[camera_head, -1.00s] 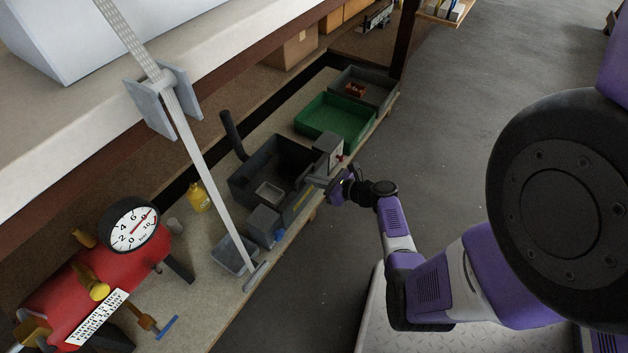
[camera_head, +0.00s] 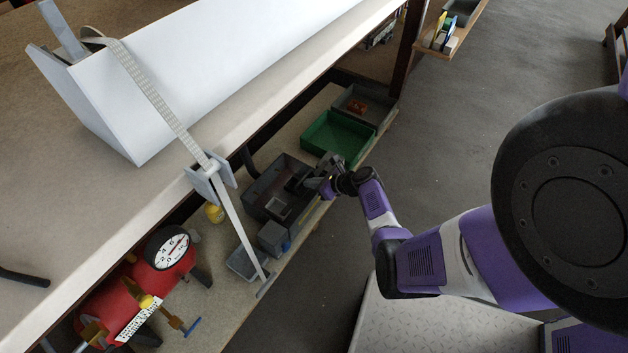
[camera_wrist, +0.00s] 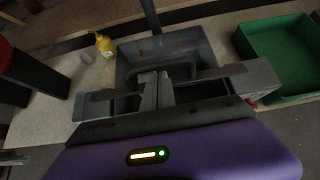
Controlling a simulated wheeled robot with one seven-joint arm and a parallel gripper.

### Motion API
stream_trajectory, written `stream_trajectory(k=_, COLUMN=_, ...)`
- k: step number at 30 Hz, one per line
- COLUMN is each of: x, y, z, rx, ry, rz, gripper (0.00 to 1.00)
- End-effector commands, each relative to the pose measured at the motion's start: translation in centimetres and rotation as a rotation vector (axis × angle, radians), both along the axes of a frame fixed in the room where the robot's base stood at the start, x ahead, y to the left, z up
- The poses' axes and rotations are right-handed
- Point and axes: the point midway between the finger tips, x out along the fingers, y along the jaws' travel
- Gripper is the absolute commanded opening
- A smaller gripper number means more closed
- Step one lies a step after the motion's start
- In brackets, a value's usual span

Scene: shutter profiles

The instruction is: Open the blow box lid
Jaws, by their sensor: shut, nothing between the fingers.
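The blow box (camera_head: 262,207) is a dark grey, open-looking box on the lower shelf under the white-topped bench. A dark pipe rises behind it. In the wrist view its grey inside (camera_wrist: 140,52) lies just beyond my fingertips, and a dark bar crosses in front of it. I cannot tell which part is the lid or how far it stands open. My gripper (camera_head: 325,186) is at the front right of the box. In the wrist view my gripper (camera_wrist: 156,78) is shut and empty, its fingers pointing at the box. Contact with the box cannot be judged.
A green tray (camera_head: 340,136) and a grey bin (camera_head: 355,103) stand beyond the box. A small grey block (camera_head: 271,237), a yellow bottle (camera_head: 214,213) and a red tank with a gauge (camera_head: 128,306) are on the near side. The bench edge overhangs the shelf.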

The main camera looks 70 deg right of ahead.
Motion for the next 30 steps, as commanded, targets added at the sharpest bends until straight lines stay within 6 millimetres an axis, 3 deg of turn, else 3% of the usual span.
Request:
stream_trajectory(k=1, x=0.4, y=-0.1, z=1.6, rx=0.002, ry=0.018, rz=0.003, gripper=0.00)
stream_trajectory(k=17, x=4.3, y=-1.0, z=6.9, rx=0.022, ry=0.089, rz=0.002, gripper=0.00)
stream_trajectory(k=22, x=6.2, y=-1.5, z=8.8, rx=0.022, ry=0.088, rz=0.002, gripper=0.00)
stream_trajectory(k=30, x=9.7, y=-2.3, z=11.2, rx=0.054, ry=0.224, rz=0.002, gripper=0.00)
